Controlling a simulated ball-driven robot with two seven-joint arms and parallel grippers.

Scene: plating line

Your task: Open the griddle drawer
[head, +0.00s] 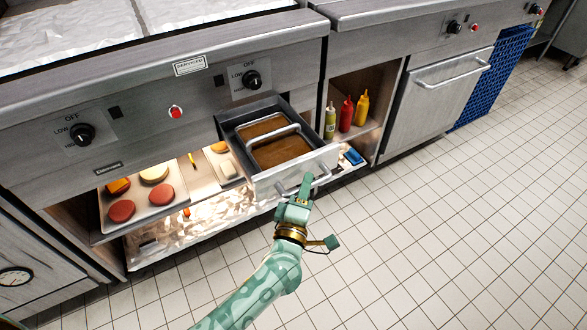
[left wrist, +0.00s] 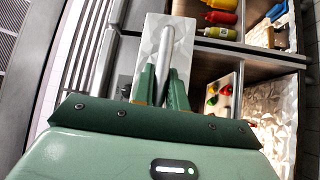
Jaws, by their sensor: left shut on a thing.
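The griddle drawer (head: 293,176) is pulled out from under the griddle front in the head view, and brown contents and a metal bar show inside it. Its bar handle (head: 318,181) is on the drawer's front face. My left gripper (head: 304,186) is shut on this handle. In the left wrist view, the handle (left wrist: 163,55) runs between the two green fingers (left wrist: 162,85), with the pale drawer front (left wrist: 150,40) behind it. My right gripper is in neither view.
A shelf below holds a tray (head: 143,212) with red patties and a bun. Red, yellow and green bottles (head: 346,113) stand in the cubby to the right. An oven door (head: 445,90) is further right. The tiled floor (head: 430,220) in front is clear.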

